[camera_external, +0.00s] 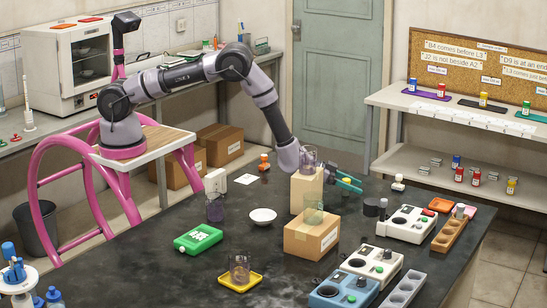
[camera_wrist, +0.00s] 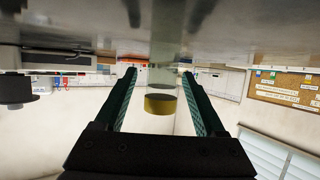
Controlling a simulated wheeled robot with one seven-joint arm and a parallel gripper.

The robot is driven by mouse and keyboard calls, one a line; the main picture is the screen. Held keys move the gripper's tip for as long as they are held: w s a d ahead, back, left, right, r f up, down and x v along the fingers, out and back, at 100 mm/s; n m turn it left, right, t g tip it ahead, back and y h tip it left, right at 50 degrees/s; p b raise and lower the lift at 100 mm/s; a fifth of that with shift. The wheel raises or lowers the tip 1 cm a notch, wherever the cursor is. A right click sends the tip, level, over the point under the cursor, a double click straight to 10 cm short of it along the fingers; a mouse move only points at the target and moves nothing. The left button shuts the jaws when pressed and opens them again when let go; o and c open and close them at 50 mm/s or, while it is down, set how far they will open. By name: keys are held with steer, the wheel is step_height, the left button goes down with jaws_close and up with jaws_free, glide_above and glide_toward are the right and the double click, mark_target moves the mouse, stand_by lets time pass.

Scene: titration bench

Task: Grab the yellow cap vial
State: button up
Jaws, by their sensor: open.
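My gripper (camera_external: 349,184) is open, its teal fingers pointing right, low above the black bench beside a wooden block. In the wrist view, a clear cylinder with a yellow band or cap (camera_wrist: 160,104) shows in the gap between the fingers (camera_wrist: 162,95). I cannot tell how far between them it is, and neither finger clearly touches it. I cannot pick it out in the external view. Small yellow-marked vials also stand on the right shelves, one on the upper shelf (camera_external: 483,99) and one on the lower (camera_external: 511,186).
The wooden block (camera_external: 306,192) bears a purple-tinted beaker (camera_external: 308,158). Bare bench lies at the left front.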

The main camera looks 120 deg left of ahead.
jaws_close()
steer(key=shift+r, duration=0.1)
